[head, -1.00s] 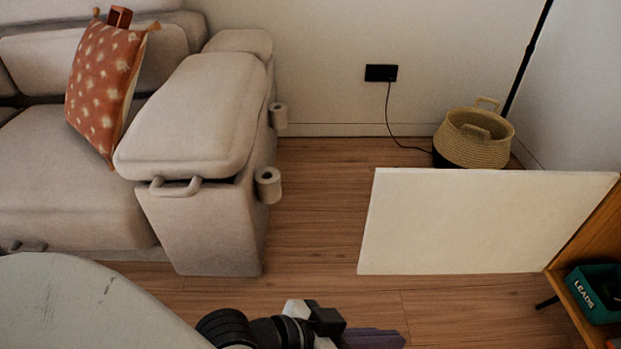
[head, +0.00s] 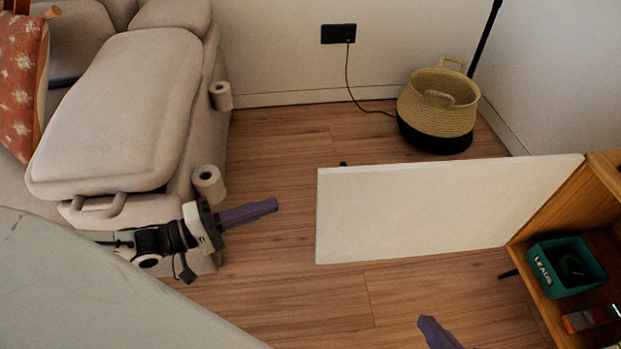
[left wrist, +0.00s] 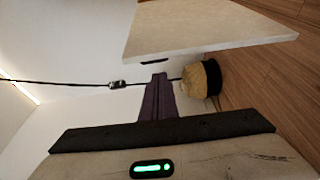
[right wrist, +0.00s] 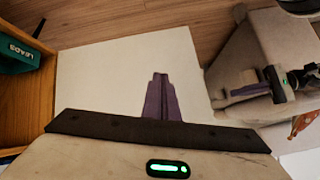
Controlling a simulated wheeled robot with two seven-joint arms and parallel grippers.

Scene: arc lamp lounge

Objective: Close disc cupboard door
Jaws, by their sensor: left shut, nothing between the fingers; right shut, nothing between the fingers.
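The disc cupboard's white door (head: 430,212) stands wide open, swung out from the wooden cupboard (head: 562,205) at the right of the head view. The door also shows in the left wrist view (left wrist: 200,32) and the right wrist view (right wrist: 105,85). My left gripper (head: 276,204) is shut and empty, in front of the sofa's arm and left of the door's free edge, apart from it. My right gripper (head: 428,320) is shut and empty at the bottom of the head view, on the near side of the door. The right wrist view shows its closed purple fingers (right wrist: 160,80) against the door's face; contact cannot be told.
A teal box marked LEADS (head: 565,268) and a small orange-and-grey device (head: 590,318) sit inside the cupboard. A woven basket (head: 438,105) stands behind the door. The sofa (head: 120,110) fills the left. Wooden floor is clear between sofa and door.

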